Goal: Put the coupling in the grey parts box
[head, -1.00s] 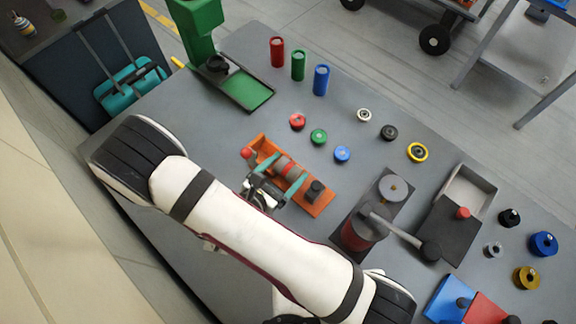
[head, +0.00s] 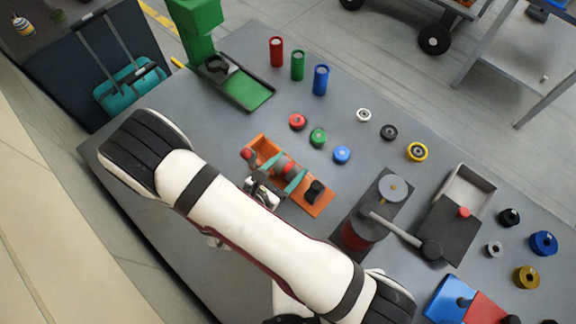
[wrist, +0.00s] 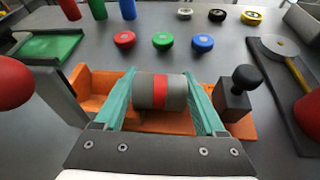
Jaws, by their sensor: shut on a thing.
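The coupling (head: 287,169) is a grey cylinder with a red band. It also shows in the wrist view (wrist: 175,92), between the two green fingers. My gripper (wrist: 168,98) is shut on it, one finger against each end. It is at the orange fixture (head: 318,204); I cannot tell whether it still touches the fixture. The grey parts box (head: 468,188) is an open, light grey box at the right of the bench, and looks empty.
A dark press with a lever (head: 385,220) stands between the fixture and the grey box. A dark block with a red button (head: 463,213) adjoins the box. Several coloured caps (head: 342,154) and upright cylinders (head: 320,79) stand behind the fixture. A green machine (head: 200,35) is at the back left.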

